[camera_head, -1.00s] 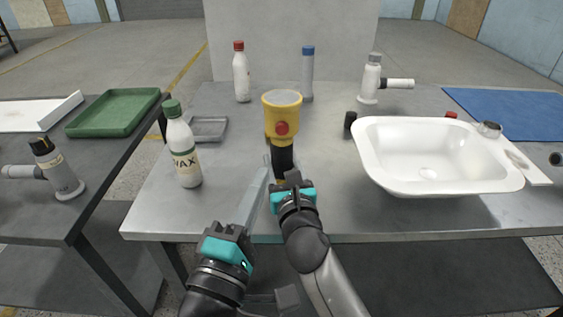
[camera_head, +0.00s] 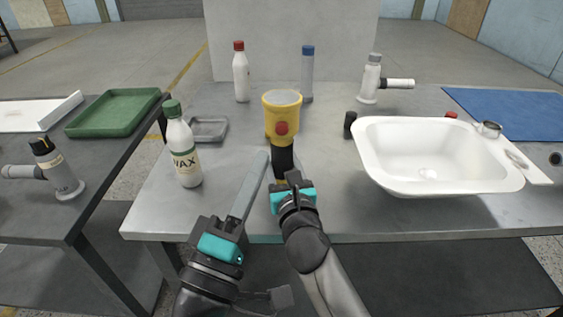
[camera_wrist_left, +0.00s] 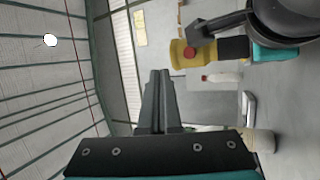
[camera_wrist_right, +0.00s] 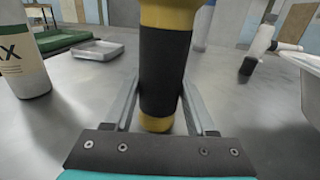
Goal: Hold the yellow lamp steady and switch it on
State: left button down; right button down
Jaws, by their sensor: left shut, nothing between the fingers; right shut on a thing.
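The yellow lamp (camera_head: 282,105) stands upright near the front middle of the metal table, lens on top. Its red button (camera_head: 281,128) faces me. My right gripper (camera_wrist_right: 160,85) is shut on the lamp's black handle (camera_wrist_right: 163,70), with a finger on either side. I cannot tell whether the lamp's base touches the table. My left gripper (camera_head: 262,156) is shut and empty, its fingertips just left of the handle and below the button. In the left wrist view, the red button (camera_wrist_left: 190,53) shows to the right of the shut fingers (camera_wrist_left: 160,74), apart from them.
A WAX bottle (camera_head: 184,150) stands left of the lamp, with a small grey tray (camera_head: 208,138) behind it. A white basin (camera_head: 385,178) is to the right. A red-capped bottle (camera_head: 241,78) and a blue-capped one (camera_head: 307,75) stand behind. The table's front middle is clear.

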aim_at(274, 145)
pick_arm(q)
jog(key=s+d+r+m+g+h, duration=0.2)
jog(key=m+h, duration=0.3)
jog(key=m, duration=0.4)
jog(key=s+d+r+m+g+h, duration=0.15)
jog(key=m+h, duration=0.25)
jog(key=m, duration=0.5)
jog(key=shift+w+a+f+m+g+y, duration=0.2)
jog(key=shift+w+f+m+g+y, duration=0.5)
jog(key=shift+w+m, duration=1.15)
jog(key=shift+w+a+f+m+g+y, duration=0.35)
jog(key=shift+w+f+m, duration=0.6)
jog(key=shift+w+m, duration=0.9)
jog(key=shift+w+a+f+m+g+y, duration=0.1)
jog(key=shift+w+f+m+g+y, duration=0.5)
jog(key=shift+w+m, duration=1.25)
jog(key=shift+w+f+n+h, duration=0.25)
jog(key=shift+w+n, duration=0.1)
jog(key=shift+w, duration=0.1)
